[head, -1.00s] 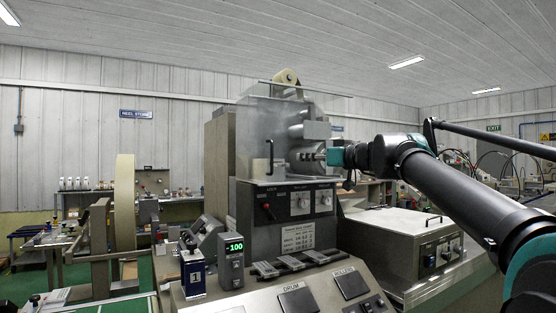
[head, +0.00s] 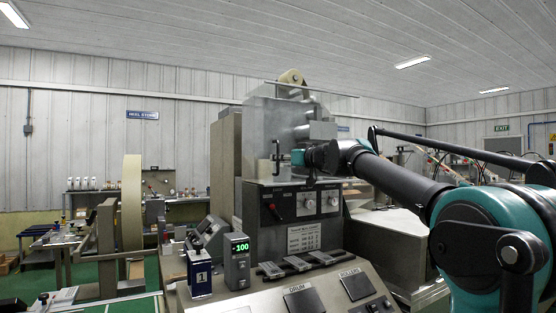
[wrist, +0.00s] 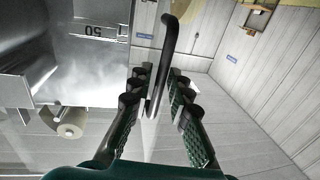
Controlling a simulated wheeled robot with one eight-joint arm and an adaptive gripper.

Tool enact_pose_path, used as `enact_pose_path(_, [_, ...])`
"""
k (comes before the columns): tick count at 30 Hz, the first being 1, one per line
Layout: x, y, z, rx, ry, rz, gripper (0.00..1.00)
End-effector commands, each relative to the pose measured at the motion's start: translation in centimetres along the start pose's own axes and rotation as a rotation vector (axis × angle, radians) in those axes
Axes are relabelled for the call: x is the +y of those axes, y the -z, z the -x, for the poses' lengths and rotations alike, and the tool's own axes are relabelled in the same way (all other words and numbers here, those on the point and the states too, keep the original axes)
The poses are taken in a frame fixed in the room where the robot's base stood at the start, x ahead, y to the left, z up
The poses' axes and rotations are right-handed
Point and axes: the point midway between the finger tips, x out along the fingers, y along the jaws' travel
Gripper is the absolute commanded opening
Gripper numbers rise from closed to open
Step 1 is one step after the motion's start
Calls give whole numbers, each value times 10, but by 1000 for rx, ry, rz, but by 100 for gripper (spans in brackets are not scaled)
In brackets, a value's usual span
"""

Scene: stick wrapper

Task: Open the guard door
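The guard door (head: 258,122) is a clear, hazy panel on the front of the machine's upper housing, and it looks closed. Its black bar handle (head: 276,157) stands upright near the lower front. In the wrist view the handle (wrist: 170,48) runs down between my fingers, its lower end closer to the left finger. My gripper (head: 288,158) is at the handle from the right; in the wrist view my gripper (wrist: 158,92) has its two green and black fingers apart, with a gap beside the handle. I cannot tell whether either finger touches it.
A control panel with a red lever and knobs (head: 309,204) lies below the door. A green readout box (head: 237,258) and a blue box (head: 199,272) stand on the sloped console. A large pale reel (head: 131,205) is at the left. A roll (head: 291,77) sits above the housing.

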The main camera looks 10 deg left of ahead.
Motion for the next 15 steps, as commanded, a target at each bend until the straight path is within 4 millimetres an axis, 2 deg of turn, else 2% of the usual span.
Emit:
enact_pose_path(4, [0,0,-9,0,0,0,18])
enact_pose_path(12, [0,0,-10,0,0,0,18])
enact_pose_path(13, [0,0,-10,0,0,0,17])
enact_pose_path(15, [0,0,-10,0,0,0,8])
